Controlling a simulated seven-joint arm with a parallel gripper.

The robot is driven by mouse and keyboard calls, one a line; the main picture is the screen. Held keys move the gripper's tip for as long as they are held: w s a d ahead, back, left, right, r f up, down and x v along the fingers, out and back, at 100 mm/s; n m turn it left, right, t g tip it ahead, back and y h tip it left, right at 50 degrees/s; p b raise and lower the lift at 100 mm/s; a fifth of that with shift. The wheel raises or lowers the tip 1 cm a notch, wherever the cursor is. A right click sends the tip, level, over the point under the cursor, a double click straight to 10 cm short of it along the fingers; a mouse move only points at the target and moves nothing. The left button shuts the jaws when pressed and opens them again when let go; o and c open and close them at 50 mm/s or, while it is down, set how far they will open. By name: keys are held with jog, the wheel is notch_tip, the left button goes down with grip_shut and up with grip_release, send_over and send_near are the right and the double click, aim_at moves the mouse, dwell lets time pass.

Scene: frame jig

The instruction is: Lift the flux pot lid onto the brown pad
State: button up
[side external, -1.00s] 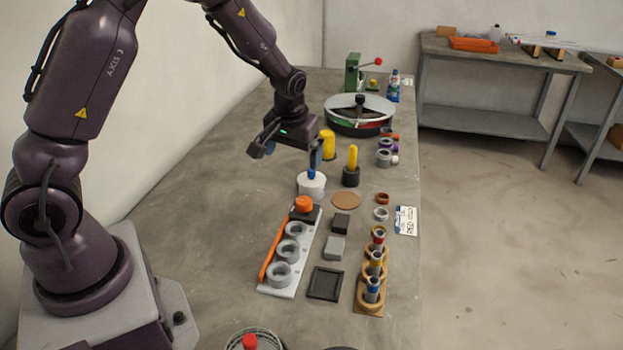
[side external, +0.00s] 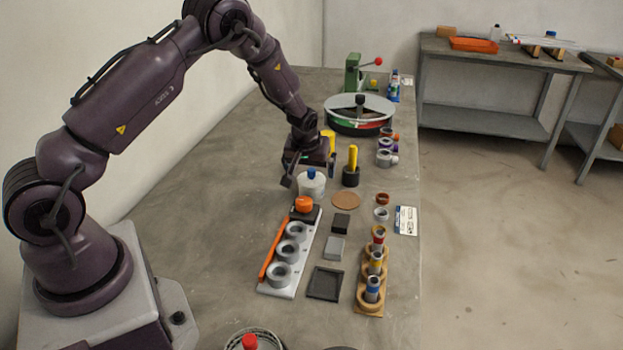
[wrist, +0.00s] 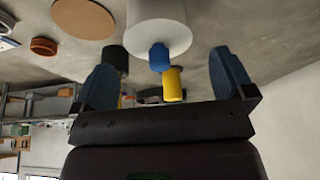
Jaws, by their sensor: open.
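The flux pot (side external: 312,190) is a white cylinder with a pale lid (wrist: 158,38) and a blue knob (side external: 311,174) on top. The knob also shows in the wrist view (wrist: 159,57), centred between the finger pads. My gripper (side external: 309,173) is open, with one finger on each side of the knob's line and nothing held. I cannot tell whether the fingertips reach down level with the knob. The round brown pad (side external: 346,200) lies flat and bare on the bench, right of the pot; it also shows in the wrist view (wrist: 84,18).
A black holder (side external: 351,177) with a yellow handle stands close right of the pot, and another yellow cylinder (side external: 328,141) behind. A grey rack (side external: 279,277) with an orange-topped item lies in front. Blocks (side external: 341,224) lie before the pad. Bench left of the pot is free.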

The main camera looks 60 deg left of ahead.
jog(key=shift+x, duration=1.4)
jog(key=c, duration=0.9)
jog(key=shift+r, duration=0.15)
jog(key=shift+r, duration=0.2)
notch_tip(320, 180, up, 2)
jog(key=shift+r, duration=0.2)
jog(key=s+d+r, duration=0.1)
jog(key=s+r, duration=0.2)
jog(key=s, duration=0.1)
jog(key=s+d+r, duration=0.2)
jog(key=s+r, duration=0.2)
jog(key=s+d+r, duration=0.2)
jog(key=s+r, duration=0.2)
jog(key=s, duration=0.1)
jog(key=shift+d+r, duration=0.15)
jog(key=shift+r, duration=0.1)
